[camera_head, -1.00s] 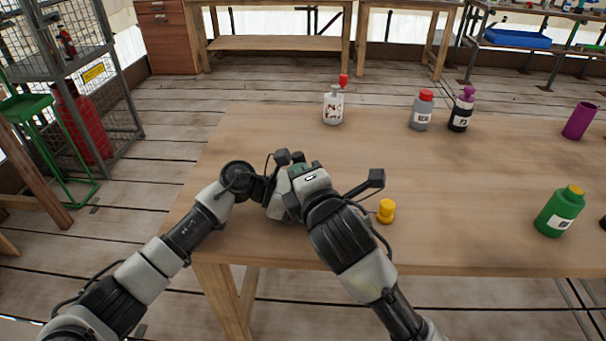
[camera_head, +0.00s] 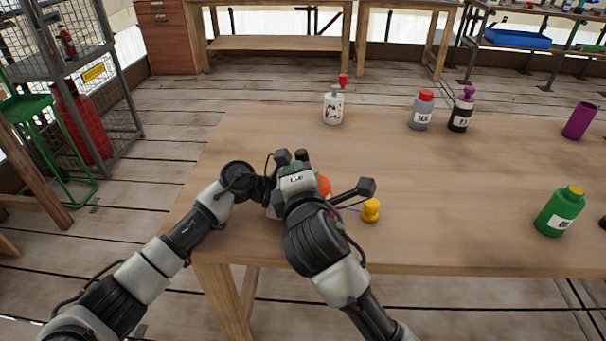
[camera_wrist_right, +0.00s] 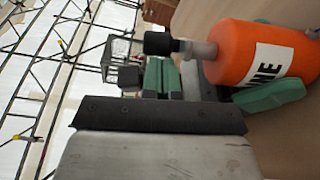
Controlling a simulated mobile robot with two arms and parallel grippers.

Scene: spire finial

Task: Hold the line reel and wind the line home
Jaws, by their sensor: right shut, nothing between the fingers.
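The line reel (camera_wrist_right: 262,52) is an orange drum with a white label, seen large in the right wrist view. In the head view only a sliver of the reel (camera_head: 325,187) shows behind my right wrist. A black crank knob (camera_wrist_right: 157,42) sticks out at its left end. A yellow end piece (camera_head: 371,210) stands on the table, with a thin line running toward the reel.
The wooden table (camera_head: 420,180) is clear around the yellow piece. A white bottle (camera_head: 333,107), a grey bottle (camera_head: 421,112) and a purple-topped bottle (camera_head: 462,112) stand at the back. A green bottle (camera_head: 560,212) and a purple cup (camera_head: 579,121) stand at the right.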

